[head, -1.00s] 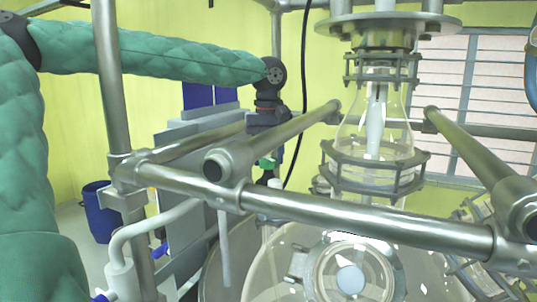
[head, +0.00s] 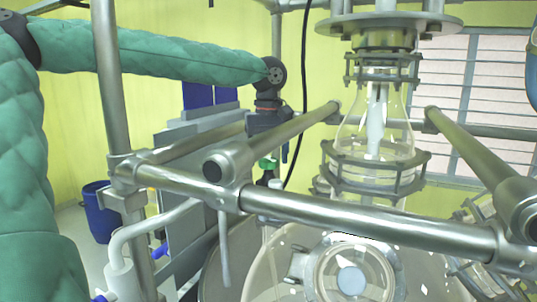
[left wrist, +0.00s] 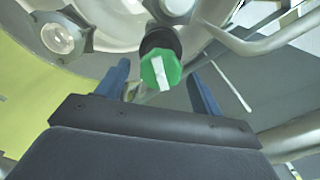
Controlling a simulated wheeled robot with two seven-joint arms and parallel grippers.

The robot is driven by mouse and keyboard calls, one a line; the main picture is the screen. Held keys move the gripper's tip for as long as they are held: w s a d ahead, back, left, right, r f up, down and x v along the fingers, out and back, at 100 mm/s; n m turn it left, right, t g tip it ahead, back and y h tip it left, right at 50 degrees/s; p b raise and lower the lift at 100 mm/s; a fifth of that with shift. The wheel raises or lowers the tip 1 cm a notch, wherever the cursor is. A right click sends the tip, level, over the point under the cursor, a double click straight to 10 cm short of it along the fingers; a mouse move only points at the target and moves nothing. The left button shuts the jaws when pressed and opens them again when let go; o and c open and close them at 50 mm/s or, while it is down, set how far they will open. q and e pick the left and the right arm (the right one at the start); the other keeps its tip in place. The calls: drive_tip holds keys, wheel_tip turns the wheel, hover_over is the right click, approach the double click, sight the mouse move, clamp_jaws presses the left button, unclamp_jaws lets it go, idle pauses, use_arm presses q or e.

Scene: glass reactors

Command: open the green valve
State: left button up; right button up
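The green valve (left wrist: 160,71) has a faceted green knob with a white bar across its face, on a dark stem below the glass reactor. It shows small in the head view (head: 268,163), behind the front steel tube. My left gripper (left wrist: 157,72) is open. Its two blue fingers stand on either side of the knob, with a visible gap on each side. In the head view my left gripper (head: 271,145) hangs down just above the valve, partly hidden by the tube. My right gripper is in neither view.
Steel frame tubes (head: 330,220) cross in front of the valve. A glass vessel (head: 375,140) with metal clamps stands to the right. A black cable (head: 304,100) hangs beside my gripper. A blue drum (head: 100,211) stands on the floor at the left.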

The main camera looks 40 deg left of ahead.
sight(269, 158)
use_arm(q)
drive_tip(key=shift+r, duration=0.1)
drive_tip(key=shift+r+b, duration=0.3)
drive_tip(key=shift+b, duration=0.1)
wheel_tip(269, 158, up, 6)
drive_tip(key=b, duration=0.2)
drive_tip(key=shift+f+b, duration=0.15)
drive_tip(key=shift+b, duration=0.2)
drive_tip(key=shift+r, duration=0.65)
